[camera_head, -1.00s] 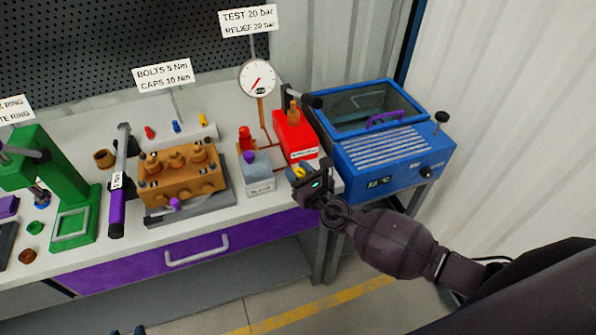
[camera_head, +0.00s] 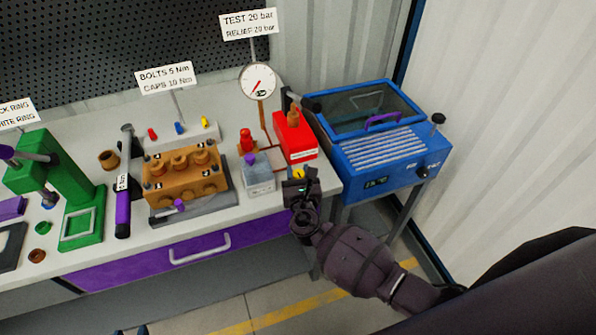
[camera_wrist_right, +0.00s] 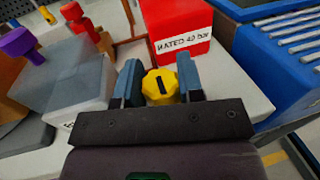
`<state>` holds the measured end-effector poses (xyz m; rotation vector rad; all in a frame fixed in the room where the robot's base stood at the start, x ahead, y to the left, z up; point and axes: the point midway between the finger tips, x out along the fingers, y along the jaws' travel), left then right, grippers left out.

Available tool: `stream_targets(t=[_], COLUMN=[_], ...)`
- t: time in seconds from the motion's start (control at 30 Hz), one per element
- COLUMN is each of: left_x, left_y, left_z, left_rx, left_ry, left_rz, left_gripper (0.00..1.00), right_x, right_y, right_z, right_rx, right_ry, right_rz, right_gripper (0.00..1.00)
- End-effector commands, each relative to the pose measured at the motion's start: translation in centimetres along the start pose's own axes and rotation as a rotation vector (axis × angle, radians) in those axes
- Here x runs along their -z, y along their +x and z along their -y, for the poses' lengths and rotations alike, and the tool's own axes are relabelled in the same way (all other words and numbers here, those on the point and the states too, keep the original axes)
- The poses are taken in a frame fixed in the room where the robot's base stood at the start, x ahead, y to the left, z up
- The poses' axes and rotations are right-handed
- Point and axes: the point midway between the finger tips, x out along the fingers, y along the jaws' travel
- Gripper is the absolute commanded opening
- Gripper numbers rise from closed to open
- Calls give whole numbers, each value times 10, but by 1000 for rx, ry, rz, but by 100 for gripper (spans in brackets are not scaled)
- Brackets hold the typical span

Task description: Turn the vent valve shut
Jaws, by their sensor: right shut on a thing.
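The vent valve shows as a yellow faceted knob (camera_wrist_right: 160,86) with a dark slot mark, in the middle of the right wrist view. In the head view its yellow top (camera_head: 299,174) shows at the bench's front right, in front of the red pump. My right gripper (camera_wrist_right: 160,84) has its two blue-grey fingers on either side of the knob and is shut on it. It also shows in the head view (camera_head: 299,178), where it hides most of the knob. Two small dark tips at the bottom edge of the head view look like my left gripper (camera_head: 130,331); the rest is out of frame.
The red pump (camera_head: 294,136) and a grey translucent tank (camera_head: 259,176) stand close to the knob. A pressure gauge (camera_head: 258,82) rises behind. A blue bath (camera_head: 385,150) stands to the right. The brown pump block (camera_head: 185,180) lies left.

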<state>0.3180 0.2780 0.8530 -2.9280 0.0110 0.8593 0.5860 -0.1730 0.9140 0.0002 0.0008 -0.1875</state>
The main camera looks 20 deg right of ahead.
Motion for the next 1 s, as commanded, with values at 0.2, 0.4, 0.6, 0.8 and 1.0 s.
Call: stream_targets(t=[0.2, 0.4, 0.6, 0.8, 1.0], left_x=[0, 0, 3, 4, 4], left_y=[0, 0, 0, 0, 0], left_z=[0, 0, 0, 0, 0], left_rx=[0, 0, 0, 0, 0], left_ry=[0, 0, 0, 0, 0], left_rz=[0, -1, -5, -8, -7], left_gripper=[43, 43, 43, 43, 43], right_x=[0, 0, 0, 0, 0], right_y=[0, 0, 0, 0, 0], right_z=[0, 0, 0, 0, 0], right_rx=[49, 57, 57, 56, 56], right_ry=[0, 0, 0, 0, 0], right_rz=[-1, 0, 0, 0, 1], right_gripper=[11, 11, 11, 60, 60])
